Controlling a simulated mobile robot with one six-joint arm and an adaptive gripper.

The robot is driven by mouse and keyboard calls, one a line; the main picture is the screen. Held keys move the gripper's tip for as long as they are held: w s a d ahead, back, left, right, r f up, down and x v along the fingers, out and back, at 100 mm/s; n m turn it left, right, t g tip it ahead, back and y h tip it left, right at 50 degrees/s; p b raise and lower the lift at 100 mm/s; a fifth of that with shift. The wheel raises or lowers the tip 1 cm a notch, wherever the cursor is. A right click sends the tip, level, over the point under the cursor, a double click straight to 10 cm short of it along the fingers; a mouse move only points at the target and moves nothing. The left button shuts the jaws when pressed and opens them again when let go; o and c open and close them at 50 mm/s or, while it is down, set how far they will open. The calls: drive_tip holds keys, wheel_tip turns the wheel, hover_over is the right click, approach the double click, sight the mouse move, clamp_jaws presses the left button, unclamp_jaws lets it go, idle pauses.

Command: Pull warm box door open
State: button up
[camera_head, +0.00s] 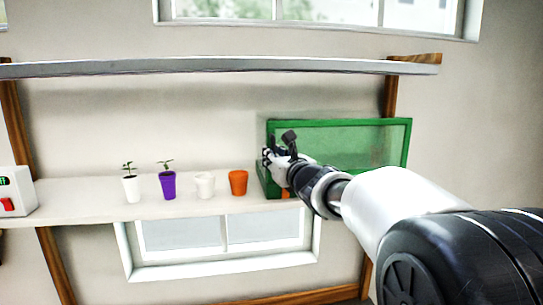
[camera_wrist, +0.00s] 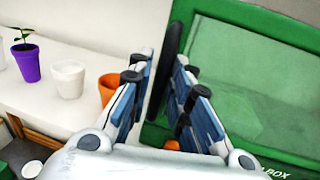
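The warm box (camera_head: 340,122) is a green-framed case with see-through green panels, on the right end of the white shelf. Its front door (camera_wrist: 250,85) looks closed, with "BOX" lettering low on it in the wrist view. A long dark upright handle (camera_wrist: 174,50) runs along the door's left edge. My gripper (camera_wrist: 163,62) is at this edge with its fingers apart. The handle shows in the gap, close to the right finger, which hides part of it; I cannot tell whether they touch. In the head view my gripper (camera_head: 274,158) covers the box's left front.
An orange pot (camera_head: 238,182), a white pot (camera_head: 204,185), a purple pot with a seedling (camera_head: 168,185) and a white pot with a seedling (camera_head: 131,187) stand left of the box. A white device (camera_head: 14,190) with a red switch is far left. An upper shelf (camera_head: 220,66) runs above.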

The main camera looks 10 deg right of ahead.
drive_tip(key=shift+c, duration=0.5)
clamp_jaws()
drive_tip(key=shift+s, duration=0.1)
